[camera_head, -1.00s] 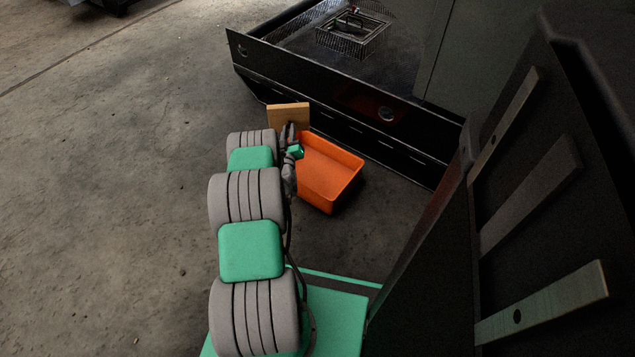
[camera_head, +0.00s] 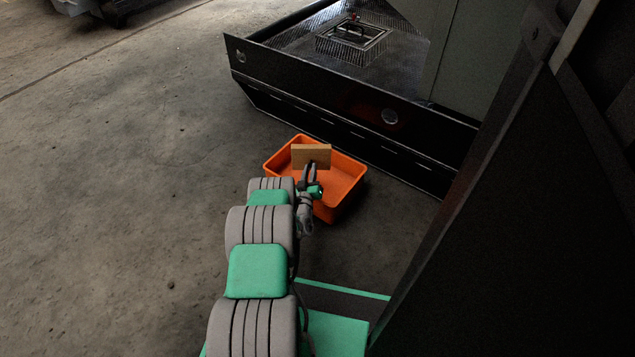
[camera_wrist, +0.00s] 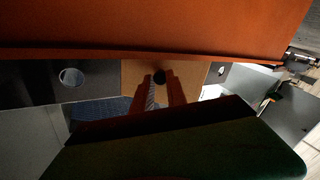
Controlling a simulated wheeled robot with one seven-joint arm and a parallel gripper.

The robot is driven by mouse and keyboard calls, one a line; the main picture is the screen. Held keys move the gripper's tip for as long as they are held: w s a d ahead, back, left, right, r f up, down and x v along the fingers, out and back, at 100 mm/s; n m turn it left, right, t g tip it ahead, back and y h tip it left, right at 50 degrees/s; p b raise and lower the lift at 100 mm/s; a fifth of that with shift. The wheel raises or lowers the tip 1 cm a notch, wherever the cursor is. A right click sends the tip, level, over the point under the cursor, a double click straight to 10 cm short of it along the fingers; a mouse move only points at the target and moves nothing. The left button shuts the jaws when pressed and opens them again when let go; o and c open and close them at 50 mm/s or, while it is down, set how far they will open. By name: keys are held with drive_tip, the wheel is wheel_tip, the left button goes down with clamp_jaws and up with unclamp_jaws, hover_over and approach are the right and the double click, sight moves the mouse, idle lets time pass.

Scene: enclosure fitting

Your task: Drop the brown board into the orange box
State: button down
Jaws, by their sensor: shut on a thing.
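The brown board (camera_head: 311,155) is a small flat piece, held upright over the orange box in the head view. My gripper (camera_head: 311,168) is shut on its lower edge. The orange box (camera_head: 341,204) is an open bin on the floor, and the board covers part of its inside. An orange surface of the box (camera_wrist: 150,25) fills the top of that view. How high the board is above the box floor, I cannot tell.
A black enclosure (camera_head: 330,115) with a low front wall stands just behind the box. A tall dark panel (camera_head: 465,200) rises on the right. The concrete floor (camera_head: 110,200) to the left is clear.

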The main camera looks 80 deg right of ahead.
drive_tip(key=c, duration=1.3)
unclamp_jaws()
drive_tip(key=shift+r, duration=0.1)
drive_tip(key=shift+o, duration=0.2)
drive_tip(key=a+p, duration=0.4)
drive_tip(key=a, duration=0.3)
drive_tip(key=shift+s+a, duration=0.35)
drive_tip(key=shift+a, duration=0.05)
